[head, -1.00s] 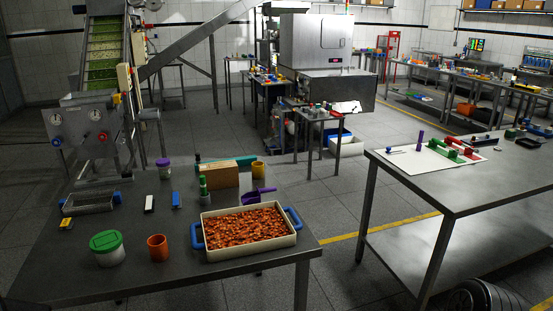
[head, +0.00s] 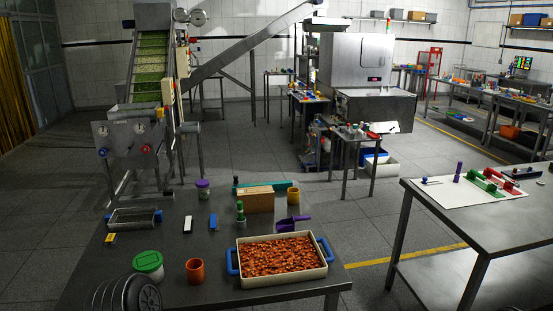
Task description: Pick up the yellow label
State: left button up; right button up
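A small flat yellow piece (head: 110,238) with a dark mark lies near the left edge of the dark near table (head: 215,285). It is the only small yellow item I can make out there and looks like the yellow label, but it is too small to read. It lies just in front of a grey wire-like tray (head: 134,219). Neither of my grippers is in view.
A blue-handled tray of orange bits (head: 282,260) fills the table's right side. Open floor lies left of the table.

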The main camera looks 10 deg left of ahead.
aim_at(111, 237)
jog(key=u, duration=1.4)
